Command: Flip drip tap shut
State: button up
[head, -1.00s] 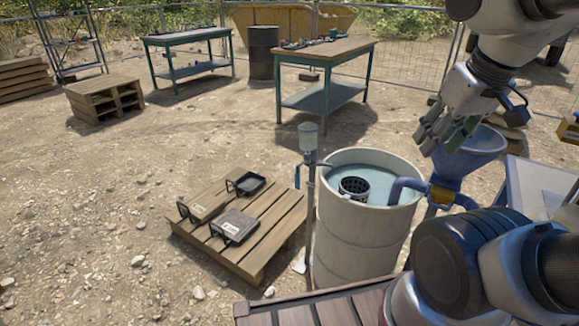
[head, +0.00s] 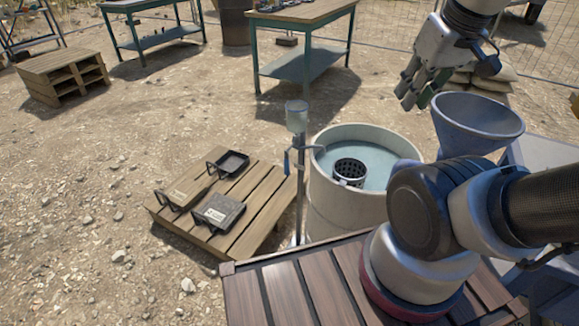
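The drip tap (head: 303,152) sits on a thin upright post at the left rim of the mud tank (head: 335,205), under a small clear cup (head: 296,116). Its blue lever (head: 287,162) hangs downward on the left side of the post. A short spout points right, over the tank's rim. My gripper (head: 411,99) is in the air up and to the right of the tap, well apart from it. Its fingers point down and left, look spread, and hold nothing that I can see.
A dark perforated basket (head: 349,172) stands in the tank's water. A blue-grey funnel (head: 478,122) is right of the tank, below my gripper. Tables stand behind, with open gravel between.

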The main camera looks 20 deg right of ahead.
jog(key=f+g, duration=0.1)
jog(key=d+f, duration=0.1)
jog(key=f, duration=0.1)
jog(key=f+m+g, duration=0.1)
jog(key=shift+w+d+f+g, duration=0.2)
jog(key=shift+w+d+g, duration=0.1)
jog(key=shift+w, duration=0.1)
grip_shut()
jog(key=w+a+f+m+y, duration=0.3)
jog(key=f+m, duration=0.2)
jog(key=f, duration=0.3)
jog(key=w+a+f+m+g+y, duration=0.1)
jog(key=w+a+f+m+y, duration=0.25)
jog(key=f, duration=0.35)
jog(key=w+a+f+m+y, duration=0.2)
jog(key=w+a+f+m, duration=0.15)
jog(key=f+m, duration=0.35)
jog(key=w+d+f+m+t+h, duration=0.1)
jog(key=w+f+m+t, duration=0.2)
jog(key=w+f+m, duration=0.2)
jog(key=w+d+f+m+t+h, duration=0.1)
jog(key=w+f+m, duration=0.4)
jog(key=w, duration=0.5)
jog(key=shift+t, duration=0.9)
jog(key=shift+w+f, duration=0.1)
jog(key=shift+w, duration=0.05)
